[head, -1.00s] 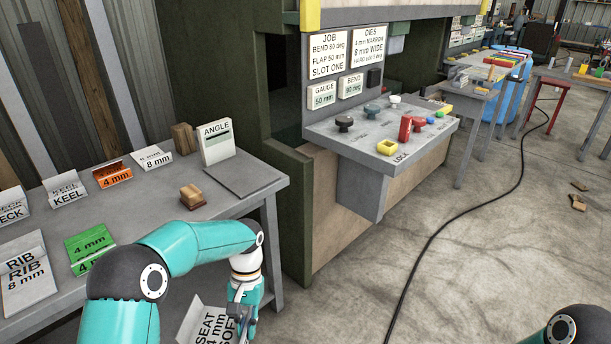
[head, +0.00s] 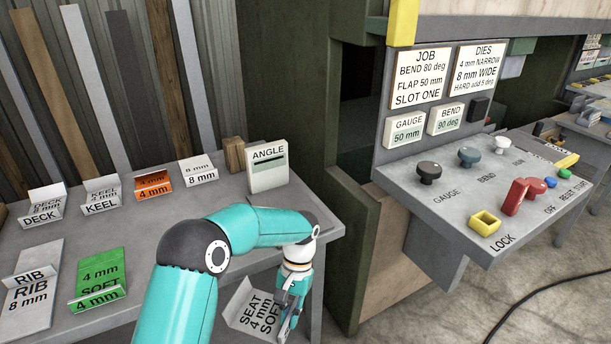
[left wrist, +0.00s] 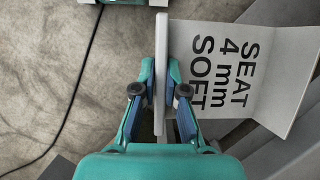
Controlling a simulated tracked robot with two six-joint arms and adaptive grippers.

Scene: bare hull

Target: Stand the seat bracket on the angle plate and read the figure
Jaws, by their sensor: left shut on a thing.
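The seat bracket (head: 257,312) is a pale grey bent sheet lettered SEAT 4 mm SOFT. My left gripper (head: 286,318) is shut on it, low in front of the bench's right end. In the left wrist view the fingers (left wrist: 161,80) clamp a thin upright edge, and the bracket's lettered face (left wrist: 225,65) spreads to the right. The angle stand (head: 268,178), a white block marked ANGLE, stands at the back of the bench. Its dark green display strip shows no figure that I can read. The plate before it is mostly hidden behind my left arm. My right gripper is out of view.
Several labelled brackets stand on the bench, including an orange one (head: 153,185), a green one (head: 100,278) and the RIB one (head: 33,290). A wooden block (head: 235,155) is beside the angle stand. The press control panel (head: 480,190) is to the right.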

